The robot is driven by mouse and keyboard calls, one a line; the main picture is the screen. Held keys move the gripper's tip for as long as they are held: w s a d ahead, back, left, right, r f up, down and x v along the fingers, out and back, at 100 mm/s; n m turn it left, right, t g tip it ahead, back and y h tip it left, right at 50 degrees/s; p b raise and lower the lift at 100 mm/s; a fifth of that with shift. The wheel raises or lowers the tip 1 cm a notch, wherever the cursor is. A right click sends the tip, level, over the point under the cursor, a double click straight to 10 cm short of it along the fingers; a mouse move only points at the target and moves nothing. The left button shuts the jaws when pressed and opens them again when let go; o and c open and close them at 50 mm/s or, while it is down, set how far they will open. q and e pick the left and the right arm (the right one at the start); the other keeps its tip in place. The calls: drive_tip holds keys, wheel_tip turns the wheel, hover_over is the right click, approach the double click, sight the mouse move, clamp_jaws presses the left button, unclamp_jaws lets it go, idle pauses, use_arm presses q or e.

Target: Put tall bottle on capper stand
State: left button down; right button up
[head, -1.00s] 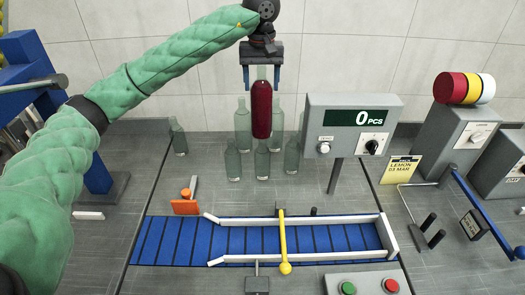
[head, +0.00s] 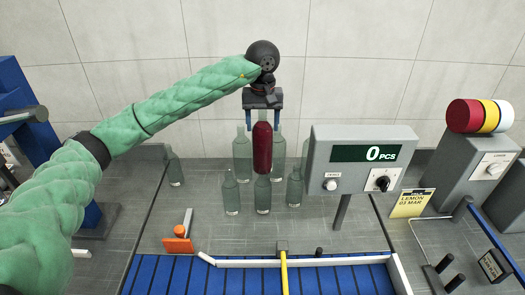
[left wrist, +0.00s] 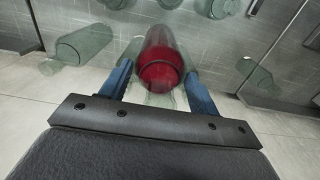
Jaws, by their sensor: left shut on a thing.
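My left gripper (head: 263,116) points down and is shut on a bottle (head: 262,148) with a dark red body. The bottle hangs upright in front of several clear green glass bottles. A taller glass bottle (head: 242,160) stands behind. I cannot pick out the capper stand for sure. My right gripper is not in view.
A grey counter box (head: 320,165) reading 0 PCS stands on a post right of the bottles. A blue conveyor (head: 220,280) with white rails lies in front. A grey machine (head: 465,170) with a coloured roll stands right.

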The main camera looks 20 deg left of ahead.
sight(262, 148)
use_arm(q)
wheel_tip(262, 148, down, 4)
drive_tip(key=shift+s+f, duration=0.1)
drive_tip(key=shift+f, duration=1.3)
wheel_tip(262, 148, down, 2)
drive_tip(key=shift+f, duration=0.25)
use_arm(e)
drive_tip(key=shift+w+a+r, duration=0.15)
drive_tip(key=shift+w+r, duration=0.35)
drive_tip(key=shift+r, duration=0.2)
use_arm(q)
drive_tip(key=shift+f, duration=0.1)
